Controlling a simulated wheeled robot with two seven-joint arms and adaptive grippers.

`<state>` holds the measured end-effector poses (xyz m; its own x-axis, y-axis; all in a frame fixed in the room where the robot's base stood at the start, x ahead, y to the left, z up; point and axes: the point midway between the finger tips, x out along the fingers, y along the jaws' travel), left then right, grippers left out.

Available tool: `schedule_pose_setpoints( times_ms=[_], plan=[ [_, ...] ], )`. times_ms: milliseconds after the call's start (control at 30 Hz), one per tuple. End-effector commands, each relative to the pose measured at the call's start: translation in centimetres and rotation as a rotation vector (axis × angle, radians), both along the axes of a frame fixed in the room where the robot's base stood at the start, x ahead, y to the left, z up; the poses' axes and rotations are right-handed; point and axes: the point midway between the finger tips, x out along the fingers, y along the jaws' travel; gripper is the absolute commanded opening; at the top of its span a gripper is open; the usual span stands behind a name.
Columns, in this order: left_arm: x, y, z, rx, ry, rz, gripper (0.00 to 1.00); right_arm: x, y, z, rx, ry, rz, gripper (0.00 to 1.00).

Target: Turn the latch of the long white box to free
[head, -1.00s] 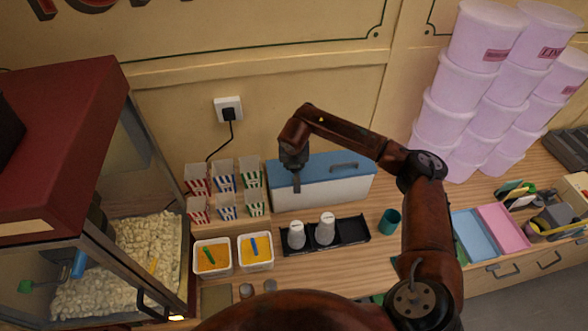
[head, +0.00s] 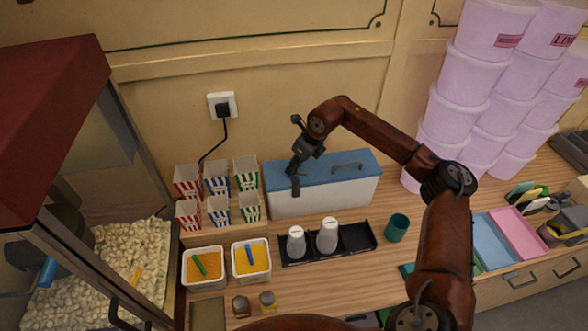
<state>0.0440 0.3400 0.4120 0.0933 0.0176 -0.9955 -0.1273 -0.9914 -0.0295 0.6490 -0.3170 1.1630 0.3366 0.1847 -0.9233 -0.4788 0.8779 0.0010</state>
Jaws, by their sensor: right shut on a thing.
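The long white box (head: 330,194) with a blue lid (head: 362,161) stands against the back wall on the wooden counter. A dark latch (head: 296,187) hangs at the left part of its front, pointing down over the white face. My right gripper (head: 293,168) is at the lid's front left edge, shut on the latch; the fingers partly hide its upper end. The gripper tilts, with its wrist up and to the right. My left gripper is not in view.
Striped popcorn boxes (head: 217,210) stand left of the white box. In front are a black tray (head: 357,236) with white shakers and two tubs of orange contents (head: 206,266). A teal cup (head: 397,227) stands right of the tray. Lilac tubs (head: 468,76) are stacked at right.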

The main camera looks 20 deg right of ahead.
Motion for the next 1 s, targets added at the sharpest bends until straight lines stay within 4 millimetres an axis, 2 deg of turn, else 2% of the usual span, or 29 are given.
schedule_pose_setpoints(
  times_ms=[200, 500, 1000],
  plan=[
    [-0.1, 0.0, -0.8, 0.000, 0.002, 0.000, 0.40, 0.1, -0.2, -0.1, 0.000, 0.001, 0.180, 0.00],
    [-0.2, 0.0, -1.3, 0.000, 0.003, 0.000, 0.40, 0.2, -0.3, 0.0, -0.002, -0.001, 0.360, 0.00],
    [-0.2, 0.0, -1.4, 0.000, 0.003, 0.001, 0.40, 0.2, -0.2, 0.0, -0.003, 0.000, 0.442, 0.00]
  ],
)
